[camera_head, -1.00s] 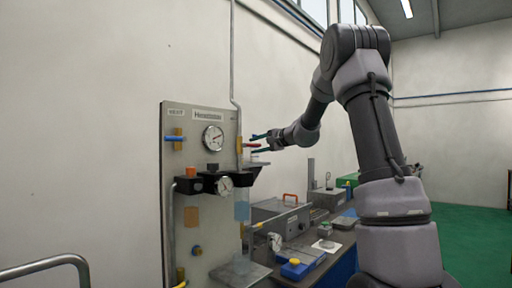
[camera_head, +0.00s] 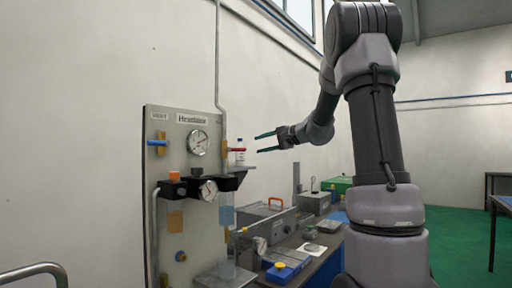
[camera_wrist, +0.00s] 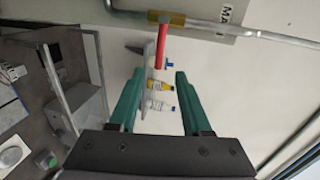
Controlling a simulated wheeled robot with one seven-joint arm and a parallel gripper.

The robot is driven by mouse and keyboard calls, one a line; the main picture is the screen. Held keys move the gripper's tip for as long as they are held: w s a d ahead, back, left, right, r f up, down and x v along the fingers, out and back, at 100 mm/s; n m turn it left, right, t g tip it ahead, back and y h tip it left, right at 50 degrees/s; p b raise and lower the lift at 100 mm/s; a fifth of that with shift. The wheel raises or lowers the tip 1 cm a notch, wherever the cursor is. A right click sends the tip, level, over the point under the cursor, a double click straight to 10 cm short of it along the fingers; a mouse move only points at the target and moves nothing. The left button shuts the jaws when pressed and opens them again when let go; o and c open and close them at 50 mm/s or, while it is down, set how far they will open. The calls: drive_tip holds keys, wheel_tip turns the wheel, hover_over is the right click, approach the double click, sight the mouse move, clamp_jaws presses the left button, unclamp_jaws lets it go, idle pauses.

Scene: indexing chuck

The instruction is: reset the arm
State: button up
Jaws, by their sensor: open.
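My gripper (camera_head: 262,143) is at the end of my raised arm, to the right of the grey panel (camera_head: 172,135). Its two green fingers are apart and nothing is between them. In the wrist view the gripper (camera_wrist: 158,75) also shows open. A red handle (camera_head: 236,149) sticks out at the panel's right edge, left of the fingertips and apart from them. It also shows beyond the fingers in the wrist view (camera_wrist: 161,45). A small white bottle (camera_head: 240,158) stands on a black shelf by the handle.
The panel carries gauges (camera_head: 197,142) and a blue handle (camera_head: 157,142). Below my arm is a bench with a grey case (camera_head: 265,224) and a blue box with a yellow knob (camera_head: 284,272). A green floor (camera_head: 455,240) lies at right. The air above the bench is clear.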

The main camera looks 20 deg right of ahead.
idle(0.4)
drive_tip(key=s+a+f+n+g+h, duration=0.15)
drive_tip(key=s+a, duration=0.25)
drive_tip(key=s, duration=0.4)
drive_tip(key=s+a+f+n+g, duration=0.25)
drive_tip(key=s+a, duration=0.25)
drive_tip(key=s, duration=0.4)
drive_tip(key=s+d+f+n+h, duration=0.1)
drive_tip(key=s+f+h, duration=0.1)
drive_tip(key=s, duration=0.7)
drive_tip(key=s+d+f+n+g+h, duration=0.1)
drive_tip(key=s+d+f+h, duration=0.1)
drive_tip(key=s+f, duration=0.3)
drive_tip(key=s+h, duration=0.1)
drive_tip(key=s, duration=0.3)
drive_tip(key=shift+s+d+f+g+h, duration=0.15)
drive_tip(key=shift+s+f+g+h, duration=0.1)
drive_tip(key=shift+g+h, duration=0.1)
drive_tip(key=shift+w, duration=0.1)
